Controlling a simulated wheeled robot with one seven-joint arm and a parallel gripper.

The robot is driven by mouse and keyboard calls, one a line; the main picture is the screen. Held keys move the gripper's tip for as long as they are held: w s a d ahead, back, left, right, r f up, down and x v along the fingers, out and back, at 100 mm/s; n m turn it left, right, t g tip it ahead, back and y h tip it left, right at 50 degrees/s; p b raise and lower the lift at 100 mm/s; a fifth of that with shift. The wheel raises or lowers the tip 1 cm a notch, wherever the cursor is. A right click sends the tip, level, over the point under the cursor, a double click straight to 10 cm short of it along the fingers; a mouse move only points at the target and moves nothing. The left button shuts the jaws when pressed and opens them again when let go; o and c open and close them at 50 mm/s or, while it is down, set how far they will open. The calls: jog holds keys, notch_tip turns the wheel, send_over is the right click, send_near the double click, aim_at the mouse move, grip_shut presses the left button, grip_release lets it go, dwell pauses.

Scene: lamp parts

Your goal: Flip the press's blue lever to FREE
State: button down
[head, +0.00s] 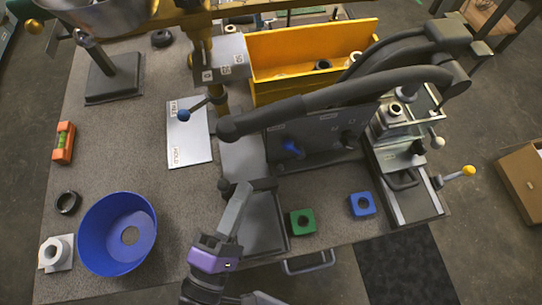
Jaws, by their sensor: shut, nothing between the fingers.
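A lever with a blue ball knob (183,115) reaches left from the brass-coloured column (206,70). Its knob is over the upper part of a white plate (189,138). The plate's lower label reads HOLD; its small upper label, close to the knob, seems to read FREE. My gripper (248,187) is shut and empty, below and right of the knob and clearly apart from it. Its fingertips are hard to make out against the dark parts there. A second blue handle (291,148) sits on a dark panel (325,135) to the right.
A long dark bar (340,97) runs over the panel, its round end near the column. A yellow bin (290,65) stands behind. A blue bowl (95,245), green block (303,222) and blue block (362,204) are on the table. Bare table lies left of the plate.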

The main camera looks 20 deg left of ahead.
aim_at(285, 144)
jog(key=w, duration=0.5)
jog(key=shift+w+a+r+p, duration=0.1)
jog(key=shift+w+r+p, duration=0.05)
jog(key=shift+r+p, duration=0.25)
jog(key=shift+w+d+r+p, duration=0.2)
jog(key=shift+w+d+p, duration=0.15)
jog(key=shift+w+d, duration=0.95)
jog(key=shift+d, duration=0.05)
jog(key=shift+r+p, duration=0.2)
jog(key=shift+p, duration=0.1)
jog(key=shift+w+d+r+m+g+p, duration=0.2)
jog(key=shift+d+r+m+g+p, duration=0.15)
jog(key=shift+m+p, duration=0.25)
jog(key=shift+w+d+r+m+g+p, duration=0.2)
jog(key=shift+r+m+g+p, duration=0.15)
jog(key=shift+r+m+p, duration=0.2)
jog(key=d+m+g+p, duration=0.1)
jog(key=w+r+m+p, duration=0.1)
jog(key=p, duration=0.1)
jog(key=shift+w+d+r+m+g, duration=0.15)
jog(key=shift+d+m+g, duration=0.2)
jog(key=shift+d+g, duration=0.05)
jog(key=shift+w+d+r+m+g+y+p, duration=0.15)
jog(key=shift+w+d+m+g+y+p, duration=0.35)
jog(key=shift+d+m+g+p, duration=0.4)
jog(key=shift+w+d+p, duration=0.5)
jog(key=shift+w, duration=0.05)
jog(key=shift+w+d, duration=0.1)
jog(key=shift+d, duration=0.05)
